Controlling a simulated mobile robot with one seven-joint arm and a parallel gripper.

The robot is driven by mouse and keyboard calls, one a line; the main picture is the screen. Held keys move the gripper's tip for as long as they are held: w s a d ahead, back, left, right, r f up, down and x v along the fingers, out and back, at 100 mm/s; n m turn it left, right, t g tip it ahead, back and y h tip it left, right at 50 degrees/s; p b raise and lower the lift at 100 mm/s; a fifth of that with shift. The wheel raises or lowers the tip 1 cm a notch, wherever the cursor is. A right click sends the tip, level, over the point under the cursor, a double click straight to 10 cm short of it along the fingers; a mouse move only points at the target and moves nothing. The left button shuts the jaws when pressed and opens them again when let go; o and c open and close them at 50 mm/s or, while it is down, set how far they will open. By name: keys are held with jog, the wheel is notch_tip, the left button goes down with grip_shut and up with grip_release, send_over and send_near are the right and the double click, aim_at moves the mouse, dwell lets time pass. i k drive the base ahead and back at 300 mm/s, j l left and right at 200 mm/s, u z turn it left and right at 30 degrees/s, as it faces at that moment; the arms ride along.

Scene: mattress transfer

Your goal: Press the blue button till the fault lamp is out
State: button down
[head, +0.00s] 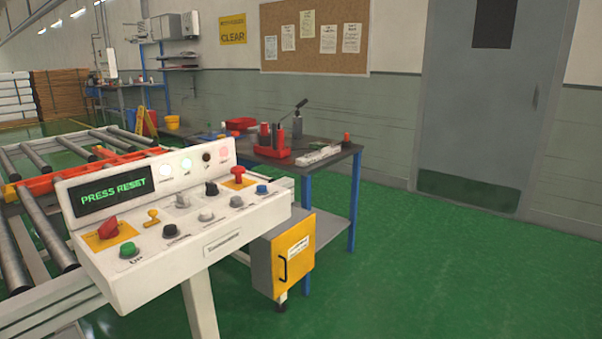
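The console's display (110,193) reads "PRESS RESET" in green. The lamp labels are too small to read, so I cannot tell by label which is the fault lamp. My gripper is not in view.
Near the blue button are a red mushroom knob (238,173), a black knob (211,188) and a grey button (206,215). A green button (128,250) is at the left. A roller conveyor (45,220) lies behind, a workbench (330,155) behind right. Green floor (440,270) at right is clear.

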aim_at(261, 188)
jog(key=i+l+z, duration=0.25)
jog(key=i, duration=0.35)
jog(key=i+j+z, duration=0.1)
jog(key=i+z, duration=0.2)
jog(key=i, duration=0.3)
